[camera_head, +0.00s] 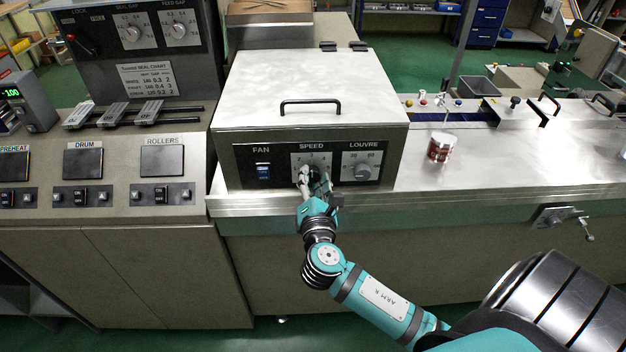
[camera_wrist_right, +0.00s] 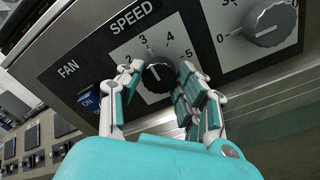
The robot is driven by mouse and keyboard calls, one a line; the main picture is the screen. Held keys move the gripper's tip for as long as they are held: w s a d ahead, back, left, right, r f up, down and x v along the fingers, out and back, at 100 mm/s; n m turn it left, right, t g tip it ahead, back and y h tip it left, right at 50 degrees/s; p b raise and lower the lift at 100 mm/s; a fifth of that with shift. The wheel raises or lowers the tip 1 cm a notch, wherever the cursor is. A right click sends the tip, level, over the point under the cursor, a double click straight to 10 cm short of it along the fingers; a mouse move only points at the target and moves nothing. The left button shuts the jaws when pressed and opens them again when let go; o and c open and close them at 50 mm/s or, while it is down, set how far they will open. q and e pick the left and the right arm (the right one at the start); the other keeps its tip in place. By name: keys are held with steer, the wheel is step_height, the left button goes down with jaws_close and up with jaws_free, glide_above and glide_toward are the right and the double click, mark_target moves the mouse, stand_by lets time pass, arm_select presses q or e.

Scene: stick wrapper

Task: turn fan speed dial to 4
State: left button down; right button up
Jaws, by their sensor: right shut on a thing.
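The speed dial (camera_wrist_right: 158,74) is a round black knob on a white scale plate under the word SPEED, on the front of the metal box. The numbers 2, 3, 4 and 5 show around it in the right wrist view. A pale line on the knob points roughly up the scale, but I cannot tell the exact number. My right gripper (camera_wrist_right: 160,82) is shut on the dial, a finger on each side. In the head view the right gripper (camera_head: 317,184) hides most of the knob. My left gripper is not in view.
The blue FAN switch (camera_head: 263,171) is left of the dial and the grey LOUVRE knob (camera_head: 362,172) is close on its right. A metal ledge (camera_head: 375,200) runs below the panel. A red and white can (camera_head: 441,147) stands on the bench to the right.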

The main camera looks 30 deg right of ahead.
steer(key=shift+f, duration=0.1)
steer(key=m+b, duration=0.3)
steer(key=m, duration=0.1)
steer(key=shift+f, duration=0.15)
steer(key=m+b, duration=0.2)
steer(key=m, duration=0.2)
steer(key=shift+m, duration=0.3)
steer(key=shift+m+b, duration=0.3)
steer(key=o, duration=1.1)
steer(key=shift+o, duration=0.2)
steer(key=v, duration=1.2)
